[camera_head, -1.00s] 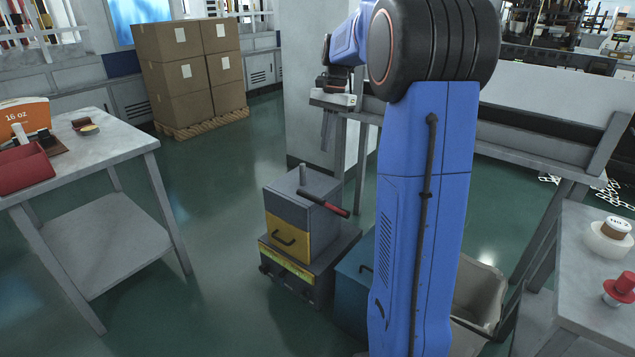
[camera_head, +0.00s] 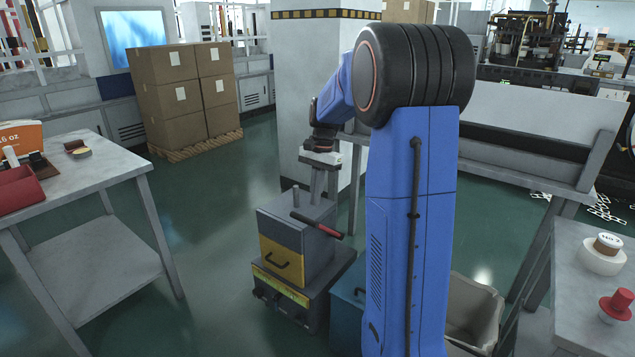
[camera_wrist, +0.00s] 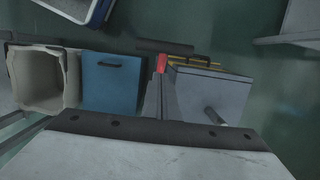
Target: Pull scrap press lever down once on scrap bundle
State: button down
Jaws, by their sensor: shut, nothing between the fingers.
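The scrap press (camera_head: 282,228) is a grey box with a yellow front panel and a short upright post on top. Its lever (camera_head: 328,231) has a red grip and slants slightly downward to the right across the box top. My gripper (camera_head: 324,196) is shut and empty, pointing down; in the head view its tips appear just above the lever. In the wrist view the gripper (camera_wrist: 160,95) shows beside the grey press top (camera_wrist: 210,95), and the red lever part (camera_wrist: 161,64) shows just beyond the fingertips. I cannot tell whether they touch. No scrap bundle is visible.
A blue box (camera_wrist: 112,84) with a black handle and an open grey bin (camera_wrist: 35,80) stand beside the press. A table (camera_head: 95,185) is at the left, another (camera_head: 575,290) at the right. Stacked cartons (camera_head: 180,95) stand behind. Green floor between is clear.

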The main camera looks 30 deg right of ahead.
jog(key=shift+s+a+f, duration=0.3)
jog(key=shift+a+f, duration=0.2)
jog(key=shift+a, duration=0.25)
jog(key=shift+s+a+f, duration=0.25)
jog(key=shift+a+f, duration=0.2)
jog(key=shift+a, duration=0.3)
